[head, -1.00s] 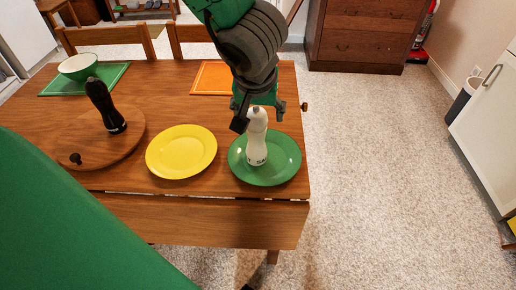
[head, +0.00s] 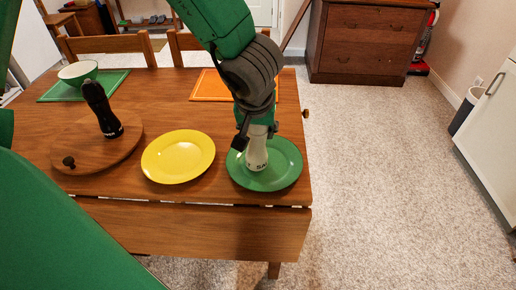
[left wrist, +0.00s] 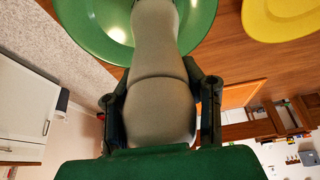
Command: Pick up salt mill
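The white salt mill (head: 257,155) stands upright on the green plate (head: 288,165) at the table's right end. My left gripper (head: 256,131) comes down from above over the mill's top. In the left wrist view the mill (left wrist: 158,95) fills the space between the two fingers of my left gripper (left wrist: 160,100), one on each side. The fingers look spread, with narrow gaps beside the mill's head; firm contact does not show. The mill's top is hidden by the gripper in the head view. My right gripper is not in view.
A yellow plate (head: 178,156) lies left of the green plate. A black mill (head: 102,110) stands on a round wooden board (head: 85,150). A bowl (head: 77,73) sits on a green mat, and an orange mat (head: 207,86) lies behind. The floor right of the table is clear.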

